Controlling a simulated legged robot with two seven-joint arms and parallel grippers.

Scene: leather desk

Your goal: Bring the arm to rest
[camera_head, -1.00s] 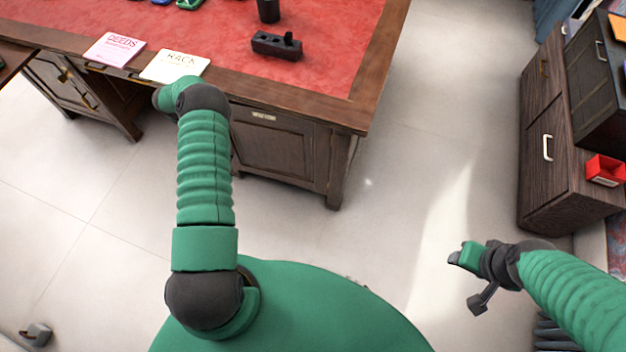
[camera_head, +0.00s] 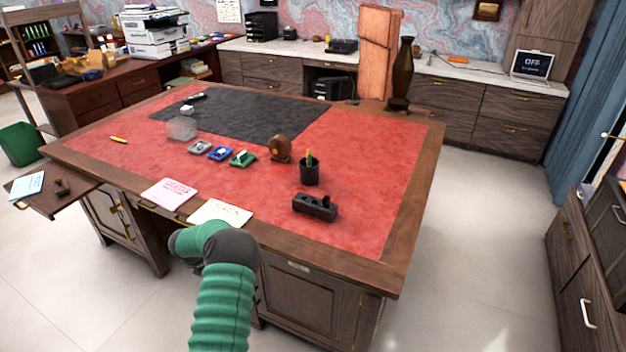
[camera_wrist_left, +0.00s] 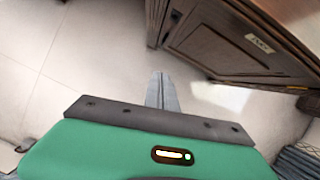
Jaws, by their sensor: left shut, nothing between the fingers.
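My left arm, green and dark grey, rises from the bottom of the head view up to the front edge of the desk (camera_head: 411,235). Its gripper is hidden there behind the arm. In the left wrist view my left gripper (camera_wrist_left: 161,78) shows as thin grey fingers, shut and empty, over the pale floor. The desk's wooden front with a small label (camera_wrist_left: 258,43) is beyond it at upper right. My right gripper is not in the head view now.
On the red desk top lie a pink card (camera_head: 169,193), a cream card (camera_head: 220,213), a black block-like holder (camera_head: 314,207) and a pen cup (camera_head: 309,172). A side shelf (camera_head: 70,199) juts out at left. A wooden cabinet (camera_head: 572,270) stands at right. Floor between is clear.

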